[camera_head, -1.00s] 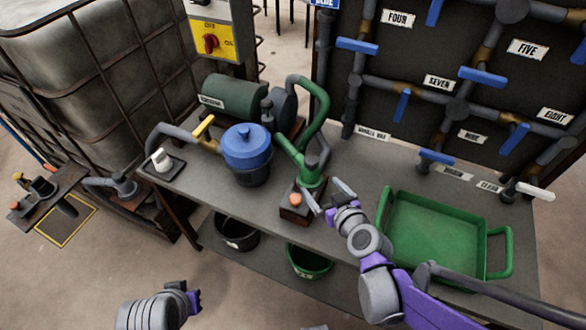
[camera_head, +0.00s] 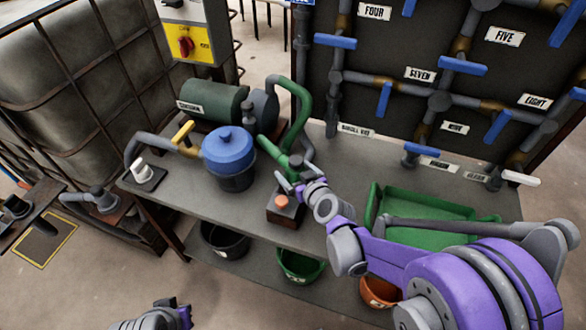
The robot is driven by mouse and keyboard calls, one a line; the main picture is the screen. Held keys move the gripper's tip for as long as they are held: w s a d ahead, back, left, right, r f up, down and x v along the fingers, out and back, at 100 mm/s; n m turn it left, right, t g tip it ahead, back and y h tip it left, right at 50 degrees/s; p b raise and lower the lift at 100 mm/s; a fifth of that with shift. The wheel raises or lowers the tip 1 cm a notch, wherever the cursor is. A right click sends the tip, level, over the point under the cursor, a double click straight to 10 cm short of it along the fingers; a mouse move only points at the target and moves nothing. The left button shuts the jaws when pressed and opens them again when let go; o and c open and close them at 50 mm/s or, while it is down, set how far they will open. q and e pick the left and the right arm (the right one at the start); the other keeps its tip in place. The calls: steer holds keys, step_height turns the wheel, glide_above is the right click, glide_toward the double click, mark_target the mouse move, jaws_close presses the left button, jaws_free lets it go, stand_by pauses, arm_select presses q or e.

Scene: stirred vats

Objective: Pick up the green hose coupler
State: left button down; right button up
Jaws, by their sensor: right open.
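A green hose (camera_head: 303,105) arches down at the pump on the bench. A green, coupler-like piece (camera_head: 272,151) slants down to the right at its lower end. My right gripper (camera_head: 288,180) is open at the lower right end of this piece and partly hides it. I cannot tell whether the fingers touch it. My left gripper (camera_head: 183,315) is low at the bottom edge, away from the bench, and its jaws are not clear.
A small box with an orange button (camera_head: 282,202) stands just below my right gripper. A blue-lidded pot (camera_head: 228,150) is to the left. A green tray (camera_head: 420,205) lies behind my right arm. Buckets, one black (camera_head: 222,240), stand on the lower shelf.

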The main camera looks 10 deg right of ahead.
steer(key=c, duration=1.6)
